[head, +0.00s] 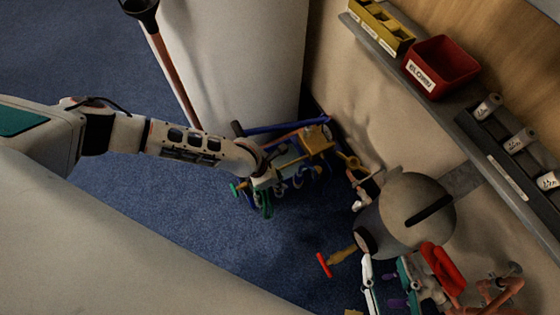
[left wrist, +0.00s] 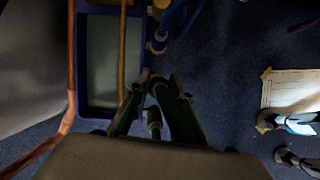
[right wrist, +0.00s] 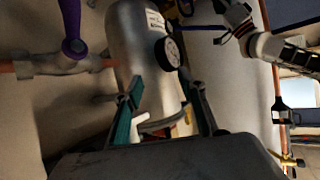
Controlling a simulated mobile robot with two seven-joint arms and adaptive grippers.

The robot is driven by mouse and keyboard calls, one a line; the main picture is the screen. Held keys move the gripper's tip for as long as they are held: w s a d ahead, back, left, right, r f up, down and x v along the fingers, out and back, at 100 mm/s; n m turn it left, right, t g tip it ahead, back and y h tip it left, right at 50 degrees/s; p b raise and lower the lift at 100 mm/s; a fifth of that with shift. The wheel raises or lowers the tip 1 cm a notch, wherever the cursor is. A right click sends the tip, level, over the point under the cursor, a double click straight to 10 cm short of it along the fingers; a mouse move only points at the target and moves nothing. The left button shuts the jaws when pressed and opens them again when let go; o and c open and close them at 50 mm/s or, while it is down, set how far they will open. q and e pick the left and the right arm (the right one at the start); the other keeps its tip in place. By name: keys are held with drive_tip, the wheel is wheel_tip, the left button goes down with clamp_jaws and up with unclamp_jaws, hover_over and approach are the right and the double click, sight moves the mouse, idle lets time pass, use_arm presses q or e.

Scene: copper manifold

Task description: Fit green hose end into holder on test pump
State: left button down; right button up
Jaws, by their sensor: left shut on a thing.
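The test pump, with a blue trough and a brass-coloured lever, stands on the floor in the head view (head: 285,127) and at the left of the left wrist view (left wrist: 82,70). My left gripper (head: 268,168) is low beside the pump; in the left wrist view its fingers (left wrist: 157,90) converge just right of the trough. It is shut on the green hose end, with a small grey fitting (left wrist: 154,122) showing between the fingers. Green hose (head: 265,205) hangs below it. The holder cannot be made out. My right gripper (right wrist: 168,100) is open, in front of a silver tank (right wrist: 140,50).
A blue hose with a metal fitting (left wrist: 157,45) is close to my left fingertips. The tank's gauge (right wrist: 172,53), a purple-handled valve (right wrist: 73,46) and copper pipes crowd my right side. A shelf holds a red bin (head: 440,68) and yellow bins (head: 380,28). Blue carpet (head: 150,210) is open left of the pump.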

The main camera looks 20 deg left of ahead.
use_arm(q)
drive_tip(key=shift+f, duration=0.2)
use_arm(e)
drive_tip(key=shift+s+f, duration=0.2)
drive_tip(key=shift+f, duration=0.1)
use_arm(q)
drive_tip(key=shift+f, duration=0.15)
use_arm(e)
drive_tip(key=shift+a, duration=0.1)
use_arm(q)
drive_tip(key=shift+f+b, duration=0.55)
use_arm(e)
drive_tip(key=shift+s+a, duration=0.1)
drive_tip(key=shift+a, duration=0.25)
use_arm(q)
drive_tip(key=shift+d+f, duration=0.1)
drive_tip(key=shift+f, duration=0.25)
use_arm(e)
drive_tip(key=shift+w+r, duration=0.3)
use_arm(q)
drive_tip(key=shift+w+f, duration=0.1)
use_arm(e)
drive_tip(key=shift+w+a+r+m, duration=0.1)
drive_tip(key=shift+w+r+m, duration=0.1)
drive_tip(key=shift+r+m, duration=0.15)
drive_tip(key=shift+s+f, duration=0.15)
